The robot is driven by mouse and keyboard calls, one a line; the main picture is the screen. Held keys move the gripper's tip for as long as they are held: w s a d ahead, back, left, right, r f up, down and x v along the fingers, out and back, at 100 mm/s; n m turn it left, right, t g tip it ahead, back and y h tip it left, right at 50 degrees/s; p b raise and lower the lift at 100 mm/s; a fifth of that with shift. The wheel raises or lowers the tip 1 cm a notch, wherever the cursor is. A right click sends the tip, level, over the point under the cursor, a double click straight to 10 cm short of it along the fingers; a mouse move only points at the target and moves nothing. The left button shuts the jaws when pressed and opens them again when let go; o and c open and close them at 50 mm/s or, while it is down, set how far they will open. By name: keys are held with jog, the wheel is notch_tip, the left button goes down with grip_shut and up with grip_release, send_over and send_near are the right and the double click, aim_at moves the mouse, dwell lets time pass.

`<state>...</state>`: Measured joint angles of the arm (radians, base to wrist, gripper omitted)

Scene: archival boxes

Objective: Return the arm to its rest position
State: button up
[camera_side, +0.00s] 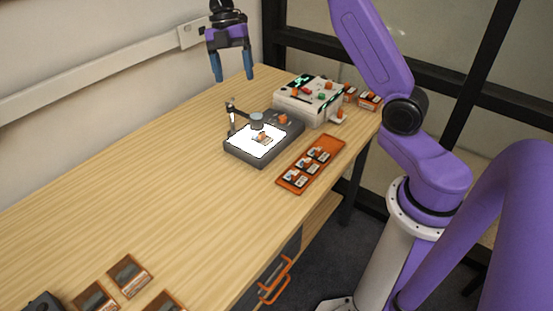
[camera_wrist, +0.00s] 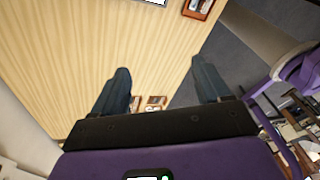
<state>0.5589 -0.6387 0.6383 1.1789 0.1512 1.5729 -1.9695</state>
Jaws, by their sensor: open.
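My gripper (camera_side: 233,77) is open and empty, fingers pointing down. It hangs in the air over the far left part of the wooden table (camera_side: 120,210), behind the lit panel device, with nothing touching it.
A dark device with a lit panel (camera_side: 250,146) stands mid-table, with an orange tray (camera_side: 290,184) of small boxes beside it. A white instrument (camera_side: 300,108) stands behind. Several small boxes (camera_side: 130,275) lie at the front left. The table's middle left is clear. A wall rail is at left.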

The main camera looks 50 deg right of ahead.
jog(key=s+a+r+m+t+h, duration=0.1)
jog(key=s+a+m, duration=0.3)
jog(key=s, duration=0.5)
jog(key=s+a+m+t+h, duration=0.1)
jog(key=s+a, duration=0.5)
jog(key=s, duration=0.3)
jog(key=s+d+f+m, duration=0.2)
jog(key=s, duration=0.7)
jog(key=s+d+f+m+t, duration=0.1)
jog(key=s+d+f+m, duration=0.1)
jog(key=s, duration=0.7)
jog(key=shift+f+m+y, duration=0.35)
jog(key=shift+m+y, duration=0.05)
jog(key=shift+m, duration=0.4)
